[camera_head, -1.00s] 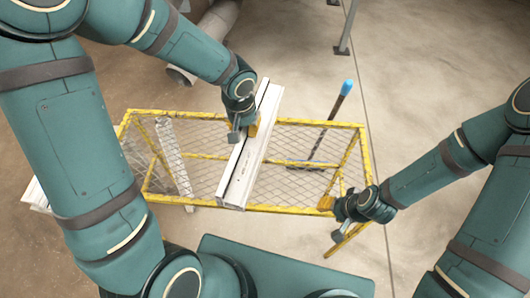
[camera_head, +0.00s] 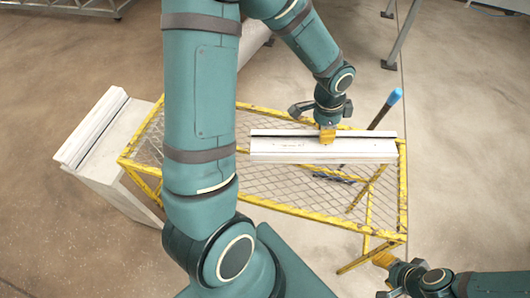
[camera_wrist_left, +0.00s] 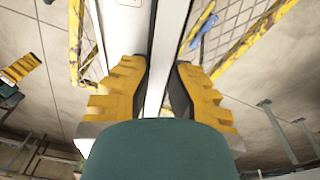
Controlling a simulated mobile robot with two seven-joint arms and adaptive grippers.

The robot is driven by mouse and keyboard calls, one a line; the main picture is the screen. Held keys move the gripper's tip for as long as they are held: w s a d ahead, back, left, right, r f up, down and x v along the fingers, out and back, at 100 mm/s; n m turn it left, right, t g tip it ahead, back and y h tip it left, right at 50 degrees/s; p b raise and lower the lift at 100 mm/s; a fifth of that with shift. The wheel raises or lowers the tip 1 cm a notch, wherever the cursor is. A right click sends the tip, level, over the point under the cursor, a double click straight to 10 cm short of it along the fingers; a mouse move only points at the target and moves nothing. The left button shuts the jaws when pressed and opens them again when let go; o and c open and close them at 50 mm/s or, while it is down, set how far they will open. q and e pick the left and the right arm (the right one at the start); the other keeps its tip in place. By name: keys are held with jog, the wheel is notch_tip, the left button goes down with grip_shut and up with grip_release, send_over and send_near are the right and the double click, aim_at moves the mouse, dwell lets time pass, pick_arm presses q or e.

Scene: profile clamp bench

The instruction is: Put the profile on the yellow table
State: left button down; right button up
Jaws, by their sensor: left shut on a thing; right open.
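The white profile (camera_head: 322,151) lies lengthwise over the right part of the yellow table (camera_head: 300,212), which has a yellow frame and a wire mesh top. I cannot tell whether the profile touches the mesh. My left gripper (camera_head: 327,133) is shut on the profile near its middle, from the far side. In the left wrist view the profile (camera_wrist_left: 163,60) runs between the yellow fingers (camera_wrist_left: 160,92). My right gripper (camera_head: 383,260) is open and empty, low in front of the table's right corner, apart from the profile.
A white block with a grooved top (camera_head: 92,130) stands left of the table. A blue-tipped rod (camera_head: 394,98) leans behind the table's right end. Grey metal legs (camera_head: 403,35) stand at the back. My left arm hides the table's middle left. Floor is clear on the right.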

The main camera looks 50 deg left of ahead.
aim_at(316, 130)
pick_arm(q)
jog(key=a+f+m, duration=0.1)
jog(key=a+m+b, duration=0.1)
jog(key=m, duration=0.1)
jog(key=shift+a+f, duration=0.25)
jog(key=shift+f, duration=0.15)
jog(key=shift+s+f+h, duration=0.1)
jog(key=shift+f+h, duration=0.15)
jog(key=shift+h, duration=0.05)
notch_tip(316, 130, down, 10)
jog(key=b, duration=0.3)
jog(key=shift+r, duration=0.25)
jog(key=c, duration=1.1)
grip_release()
jog(key=r+p, duration=0.1)
jog(key=r, duration=0.3)
jog(key=a+r+p, duration=0.1)
jog(key=r, duration=0.3)
jog(key=r+p, duration=0.1)
jog(key=r, duration=0.3)
jog(key=shift+s+a, duration=0.25)
jog(key=shift+s, duration=0.05)
